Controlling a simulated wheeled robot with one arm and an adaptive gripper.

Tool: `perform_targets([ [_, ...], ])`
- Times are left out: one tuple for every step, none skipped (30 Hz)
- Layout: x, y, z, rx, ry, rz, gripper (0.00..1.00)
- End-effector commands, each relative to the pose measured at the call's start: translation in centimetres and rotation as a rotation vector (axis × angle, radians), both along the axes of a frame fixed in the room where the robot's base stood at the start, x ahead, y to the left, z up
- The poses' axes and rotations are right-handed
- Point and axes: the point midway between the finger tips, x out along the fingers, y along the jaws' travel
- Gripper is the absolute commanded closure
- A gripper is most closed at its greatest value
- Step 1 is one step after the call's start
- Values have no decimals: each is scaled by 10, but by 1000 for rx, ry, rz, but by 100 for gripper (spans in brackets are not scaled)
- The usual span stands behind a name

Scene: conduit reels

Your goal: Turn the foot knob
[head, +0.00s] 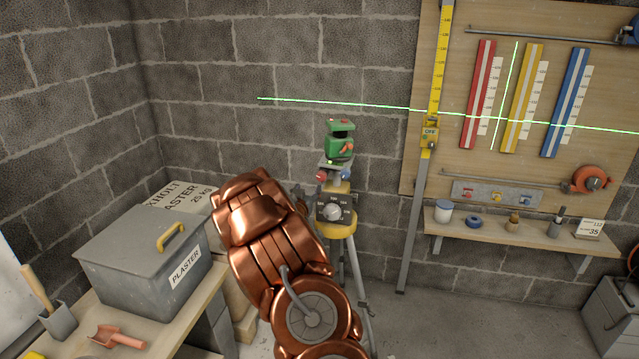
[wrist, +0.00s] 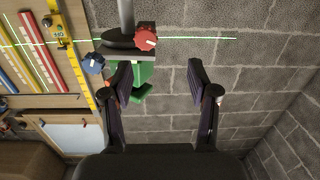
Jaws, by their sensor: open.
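A green laser level (head: 339,143) stands on a tripod (head: 347,250) in front of the block wall. Below it are a red knob (head: 321,176) and a blue knob (head: 345,175). The wrist view also shows the red knob (wrist: 146,38) and the blue knob (wrist: 93,63), with the green level partly behind a finger. I cannot tell which one is the foot knob. A dark box with a grey dial (head: 333,211) sits lower on the tripod. My gripper (wrist: 160,82) is open and empty, its fingers apart. In the head view my arm mostly hides it, left of the tripod.
Green laser lines cross the wall and a board with red, yellow and blue strips (head: 528,97). A yellow staff (head: 435,90) stands right of the tripod. A grey plaster box (head: 145,250) is on the bench at left. A shelf (head: 510,235) holds small items.

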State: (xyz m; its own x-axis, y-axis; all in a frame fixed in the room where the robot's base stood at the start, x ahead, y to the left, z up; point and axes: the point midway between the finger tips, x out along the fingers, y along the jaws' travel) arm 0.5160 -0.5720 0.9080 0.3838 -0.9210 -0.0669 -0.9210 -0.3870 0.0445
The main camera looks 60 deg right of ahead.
Motion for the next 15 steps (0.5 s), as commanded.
perform_targets([
  [-5,-7,-6,-17,-4,-14,40],
  [-7,-10,-6,-29,-8,-21,40],
  [-9,-13,-5,-44,-13,-27,40],
  [-11,-15,-4,-52,-16,-30,40],
  [-11,-17,-4,-58,-18,-33,40],
  [-12,-18,-4,-62,-21,-37,40],
  [-13,-20,-3,-65,-22,-39,40],
  [-13,-21,-3,-66,-23,-40,40],
  [-12,-24,-2,-67,-24,-41,40],
  [-12,-25,-2,-68,-24,-41,40],
  [-11,-27,-2,-67,-25,-41,40],
  [-10,-31,-2,-66,-25,-41,40],
  [-9,-33,-2,-66,-24,-41,40],
  [-9,-36,-3,-65,-23,-42,40],
  [-7,-40,-3,-64,-23,-41,40],
])
